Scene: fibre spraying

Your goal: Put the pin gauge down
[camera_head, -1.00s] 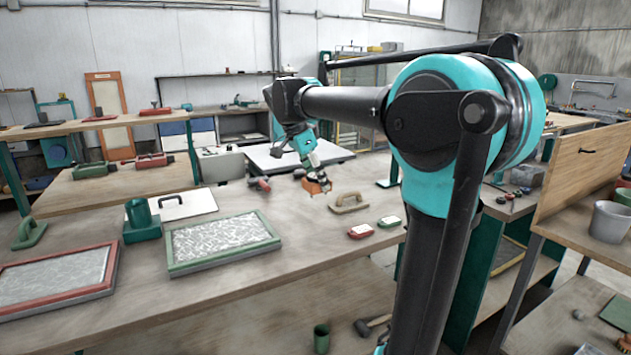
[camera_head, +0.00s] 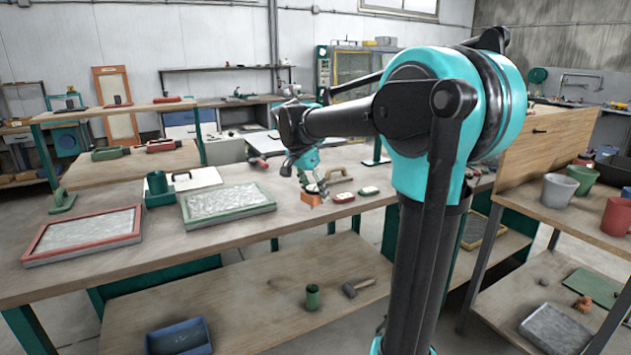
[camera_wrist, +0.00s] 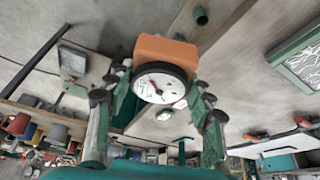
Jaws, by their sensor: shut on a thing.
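The pin gauge, an orange block with a white round dial (camera_wrist: 158,85), is between the fingers of my gripper (camera_wrist: 158,92) in the wrist view. The dial faces the wrist camera. In the head view the gauge shows as a small orange piece (camera_head: 311,198) under my gripper (camera_head: 312,188), near the front edge of the long wooden table (camera_head: 235,240). My gripper is shut on it. I cannot tell whether the gauge touches the table top or hangs above it.
A beige-handled float (camera_head: 333,174), a red piece (camera_head: 343,197) and a green piece (camera_head: 368,190) lie close by. The green-framed panel (camera_head: 227,205) and red-framed panel (camera_head: 84,234) lie to the left. A green cup (camera_head: 312,296) and hammer (camera_head: 358,287) are on the lower shelf.

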